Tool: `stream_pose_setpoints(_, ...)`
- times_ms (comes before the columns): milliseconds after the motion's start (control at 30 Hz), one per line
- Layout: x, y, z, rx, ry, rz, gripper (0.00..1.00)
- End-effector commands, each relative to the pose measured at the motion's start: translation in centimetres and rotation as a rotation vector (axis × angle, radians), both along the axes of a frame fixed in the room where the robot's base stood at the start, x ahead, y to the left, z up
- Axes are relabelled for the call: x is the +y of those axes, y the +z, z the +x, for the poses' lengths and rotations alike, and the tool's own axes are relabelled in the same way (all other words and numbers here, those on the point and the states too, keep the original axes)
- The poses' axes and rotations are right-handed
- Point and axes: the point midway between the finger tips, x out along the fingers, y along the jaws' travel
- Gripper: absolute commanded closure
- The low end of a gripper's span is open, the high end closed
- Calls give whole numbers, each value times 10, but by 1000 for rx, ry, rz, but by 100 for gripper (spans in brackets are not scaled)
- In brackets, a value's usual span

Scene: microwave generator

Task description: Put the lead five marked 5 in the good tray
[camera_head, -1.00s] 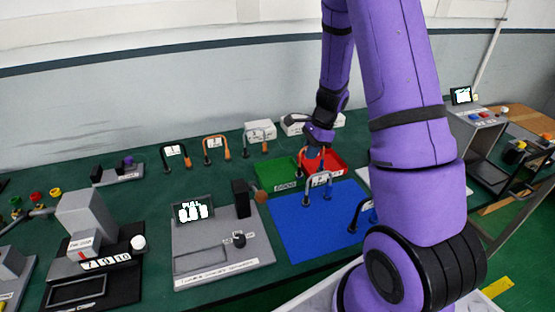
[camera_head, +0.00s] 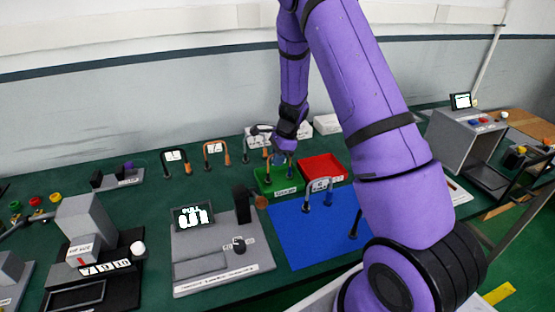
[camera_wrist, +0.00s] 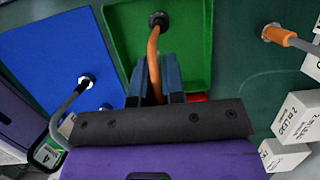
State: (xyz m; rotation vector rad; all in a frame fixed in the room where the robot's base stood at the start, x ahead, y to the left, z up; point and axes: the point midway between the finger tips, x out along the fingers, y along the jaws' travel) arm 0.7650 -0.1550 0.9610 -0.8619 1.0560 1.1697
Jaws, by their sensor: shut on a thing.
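A lead (camera_wrist: 154,50) with an orange sleeve and a dark round end is between my fingers. My gripper (camera_wrist: 157,85) is shut on it. Its number cannot be read. The green tray (camera_head: 262,186), with a label on its front, lies below my gripper (camera_head: 281,158) in the head view. In the wrist view the green tray (camera_wrist: 195,30) is behind the lead's dark end; whether they touch cannot be told. Another lead (camera_head: 320,185) with a white tag stands on the blue mat (camera_head: 300,235); part of a lead also shows in the wrist view (camera_wrist: 65,108).
A red tray (camera_head: 338,176) is right of the green one. Leads (camera_head: 175,156) and (camera_head: 227,158) stand at the back left. White boxes (camera_head: 326,123) stand behind. A grey tester (camera_head: 215,272) sits at front left. The mat's left part is clear.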

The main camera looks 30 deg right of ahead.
Motion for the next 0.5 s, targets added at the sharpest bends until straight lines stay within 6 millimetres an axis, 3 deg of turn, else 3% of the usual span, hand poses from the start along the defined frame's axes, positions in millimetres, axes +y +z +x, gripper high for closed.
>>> stream_pose_setpoints(400, -1, -6, 0, -1, 0, 0, 100)
stream_pose_setpoints(433, -1, -5, 0, -1, 0, 0, 83)
stream_pose_setpoints(500, 0, -5, 0, -1, 0, 0, 67)
